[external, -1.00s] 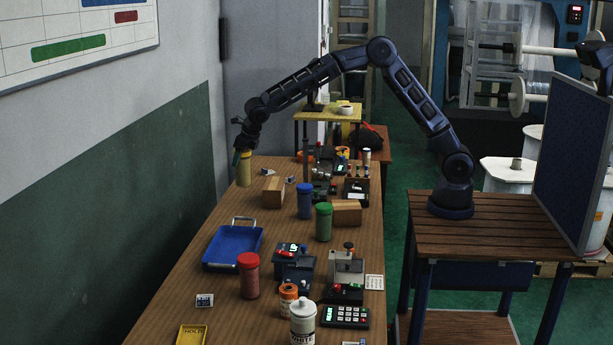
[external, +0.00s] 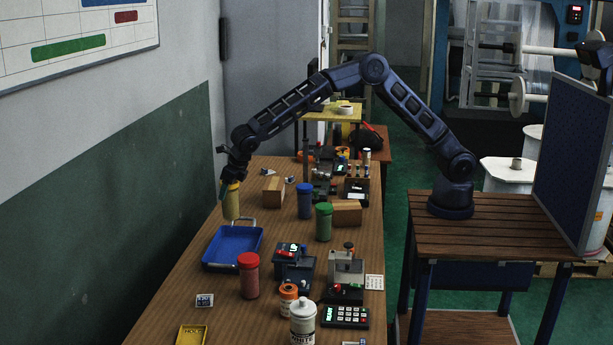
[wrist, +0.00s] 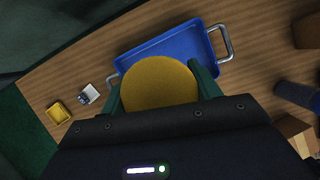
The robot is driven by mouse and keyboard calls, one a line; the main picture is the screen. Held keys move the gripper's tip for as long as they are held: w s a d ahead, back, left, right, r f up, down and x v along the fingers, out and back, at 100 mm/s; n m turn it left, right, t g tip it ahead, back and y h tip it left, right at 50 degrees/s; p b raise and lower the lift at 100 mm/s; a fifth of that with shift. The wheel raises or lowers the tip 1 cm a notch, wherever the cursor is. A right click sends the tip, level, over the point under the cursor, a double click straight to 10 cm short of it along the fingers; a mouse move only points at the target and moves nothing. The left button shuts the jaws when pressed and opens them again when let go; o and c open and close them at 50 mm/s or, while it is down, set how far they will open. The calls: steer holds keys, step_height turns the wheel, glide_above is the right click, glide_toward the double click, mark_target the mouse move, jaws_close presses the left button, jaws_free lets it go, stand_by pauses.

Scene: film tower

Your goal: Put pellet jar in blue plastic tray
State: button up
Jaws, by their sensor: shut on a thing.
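My gripper (external: 231,180) is shut on a yellow-lidded jar (external: 231,203) that hangs upright below it. In the wrist view the round yellow lid (wrist: 158,84) sits between the two green fingers. The blue plastic tray (external: 222,265) lies on the table, with metal handles at its ends. The jar is above the tray's far end in the external view; its exact height over the tray is hard to tell. In the wrist view the tray (wrist: 180,45) shows just beyond the jar, which hides part of it.
A red jar (external: 249,277) stands right of the tray's near end. Blue (external: 304,203) and green (external: 323,222) jars and wooden blocks (external: 273,190) stand farther right and back. A small yellow tray (external: 191,336) lies at the near edge. The wall is to the left.

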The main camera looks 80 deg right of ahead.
step_height(320, 180, down, 14)
steer(key=shift+f, duration=0.15)
stand_by(0.4)
steer(key=shift+f, duration=0.2)
steer(key=o, duration=1.2)
steer(key=shift+r, duration=0.1)
steer(key=v, duration=1.2)
steer(key=shift+r, duration=0.15)
